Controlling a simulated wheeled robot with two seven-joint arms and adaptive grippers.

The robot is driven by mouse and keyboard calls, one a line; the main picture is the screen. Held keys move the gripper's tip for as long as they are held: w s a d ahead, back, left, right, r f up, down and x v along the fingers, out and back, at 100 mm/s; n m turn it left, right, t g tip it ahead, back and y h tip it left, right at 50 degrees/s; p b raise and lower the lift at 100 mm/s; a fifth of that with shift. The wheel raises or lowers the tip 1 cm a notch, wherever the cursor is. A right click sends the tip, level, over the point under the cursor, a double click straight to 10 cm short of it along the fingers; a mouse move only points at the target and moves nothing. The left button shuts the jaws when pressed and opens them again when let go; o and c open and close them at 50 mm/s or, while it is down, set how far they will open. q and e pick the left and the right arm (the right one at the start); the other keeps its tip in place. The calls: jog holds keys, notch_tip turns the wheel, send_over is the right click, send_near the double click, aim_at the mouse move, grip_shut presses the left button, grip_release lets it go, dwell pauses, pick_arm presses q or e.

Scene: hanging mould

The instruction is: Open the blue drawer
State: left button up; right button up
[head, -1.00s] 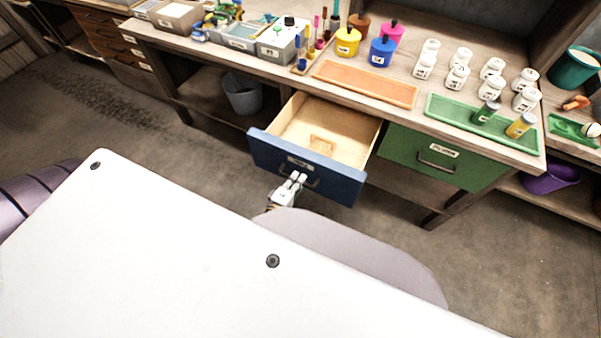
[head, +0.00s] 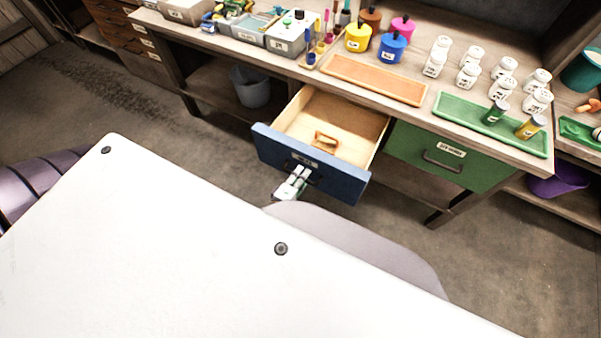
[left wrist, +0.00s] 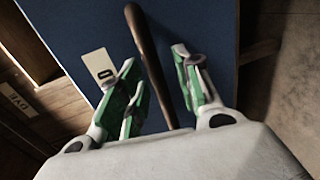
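The blue drawer (head: 335,182) sticks well out from under the workbench, and its wooden inside shows from above. A small wooden piece (head: 326,138) lies in it. The drawer's dark handle (head: 304,172) is on its front and shows as a brown bar (left wrist: 152,70) in the left wrist view. My left gripper (head: 297,178) is at the handle. In the left wrist view my left gripper (left wrist: 158,68) has its green-padded fingers apart, one on each side of the bar, with a gap to the right finger. My right gripper is not in view.
A closed green drawer (head: 450,158) sits to the right of the blue one. The bench top holds an orange tray (head: 375,80), a green tray (head: 470,118), white jars and coloured pots. A grey bucket (head: 250,88) stands below. The floor ahead of the drawer is clear.

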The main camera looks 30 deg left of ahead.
pick_arm(q)
jog(key=shift+s, duration=0.1)
jog(key=v, duration=0.7)
dwell(0.6)
jog(key=shift+r, duration=0.1)
dwell(0.5)
